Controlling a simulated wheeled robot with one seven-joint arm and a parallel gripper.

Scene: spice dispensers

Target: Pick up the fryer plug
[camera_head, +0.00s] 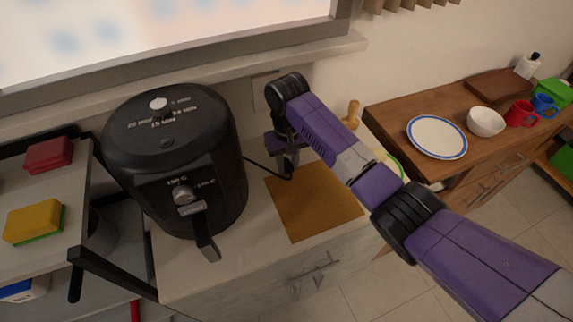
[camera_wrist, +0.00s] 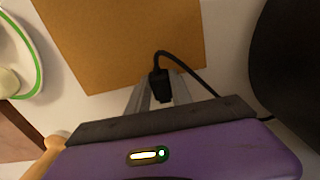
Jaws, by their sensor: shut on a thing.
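The fryer plug (camera_wrist: 160,82) is black, with a black cord running from it in the wrist view. My gripper (camera_wrist: 160,92) is shut on the plug, with one finger on each side of it. In the head view, my gripper (camera_head: 287,165) points down between the fryer and the wall side of the counter, near the back edge of the brown mat. The black air fryer (camera_head: 175,150) stands on the counter to the left, and the cord runs from its side to the plug. I cannot tell whether the plug touches the counter.
A brown mat (camera_head: 315,205) lies on the counter in front of my gripper. A green-rimmed plate (camera_wrist: 18,50) is beside it. A wooden cabinet at right holds a blue-rimmed plate (camera_head: 437,137), a bowl (camera_head: 486,122) and mugs. A shelf with sponges (camera_head: 34,222) is at left.

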